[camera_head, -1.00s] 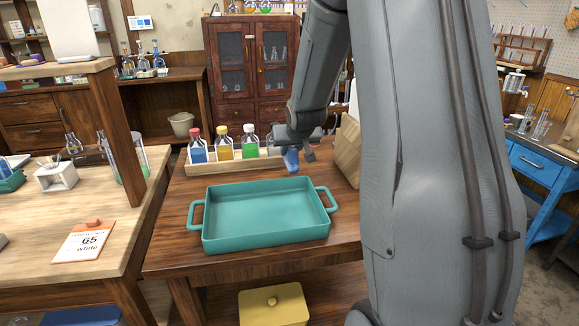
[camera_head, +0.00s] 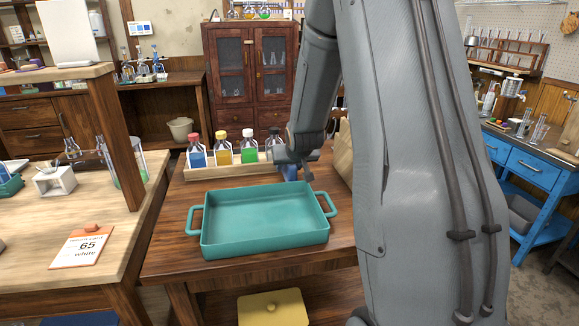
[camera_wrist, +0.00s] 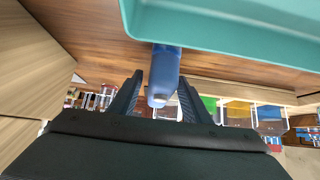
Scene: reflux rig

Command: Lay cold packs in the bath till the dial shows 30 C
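A teal rectangular tub (camera_head: 264,244) with two side handles sits empty on the wooden table. My gripper (camera_head: 296,176) is just behind its far rim, toward the right. A blue rounded object (camera_head: 289,174) is at its fingers. In the wrist view, this object (camera_wrist: 165,68) lies between the two dark fingers (camera_wrist: 158,98) and has a pale end. It moves along with my gripper, so the fingers appear shut on it. The tub's edge (camera_wrist: 225,40) shows close above it there. I cannot make out a dial or other cold packs.
A wooden rack (camera_head: 232,170) with several coloured bottles stands behind the tub. A tan block (camera_head: 340,155) stands at the right, partly behind my arm. A yellow lidded box (camera_head: 272,308) is below the table. A bench (camera_head: 50,222) with an orange-topped card stands at the left.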

